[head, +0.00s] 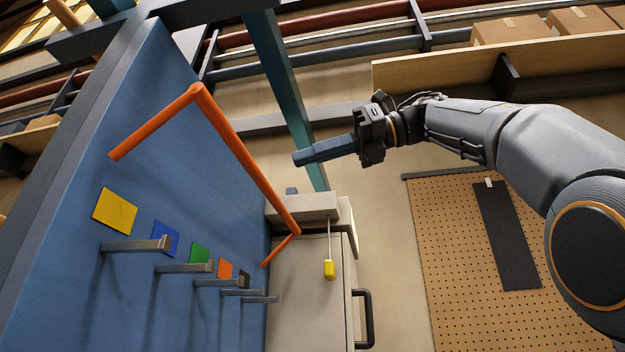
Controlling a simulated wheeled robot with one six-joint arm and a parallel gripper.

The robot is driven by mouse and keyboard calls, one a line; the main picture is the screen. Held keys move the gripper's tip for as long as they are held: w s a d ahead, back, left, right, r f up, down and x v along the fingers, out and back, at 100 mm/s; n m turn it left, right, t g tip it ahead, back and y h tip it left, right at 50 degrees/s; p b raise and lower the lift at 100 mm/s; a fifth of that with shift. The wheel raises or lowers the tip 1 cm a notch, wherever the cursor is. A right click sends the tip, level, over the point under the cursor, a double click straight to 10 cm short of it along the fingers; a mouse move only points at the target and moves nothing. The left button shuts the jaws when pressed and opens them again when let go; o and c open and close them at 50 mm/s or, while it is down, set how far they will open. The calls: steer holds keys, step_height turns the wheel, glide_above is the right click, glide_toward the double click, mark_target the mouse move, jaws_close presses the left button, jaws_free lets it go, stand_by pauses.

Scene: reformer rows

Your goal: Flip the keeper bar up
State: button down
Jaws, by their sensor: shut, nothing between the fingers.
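The keeper bar (245,160) is an orange U-shaped bar with a long middle rail and two legs running to the blue panel (180,115). It stands out from the panel, beyond a row of grey pegs (135,244) in the picture. My gripper (297,158) comes in from the right with its dark fingers shut together and empty. The fingertips point left toward the rail. A gap shows between them and the bar in the picture; the depth between them is hard to tell.
Coloured squares, among them a yellow one (115,211), mark the panel near the pegs. A grey cabinet (310,290) stands below my gripper, with a yellow tag (330,269) hanging in front. A teal post (285,90) rises behind. A pegboard (440,260) is at lower right.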

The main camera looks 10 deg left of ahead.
steer(key=shift+d+r+p, duration=0.3)
steer(key=shift+r+p, duration=0.25)
steer(key=shift+r, duration=0.3)
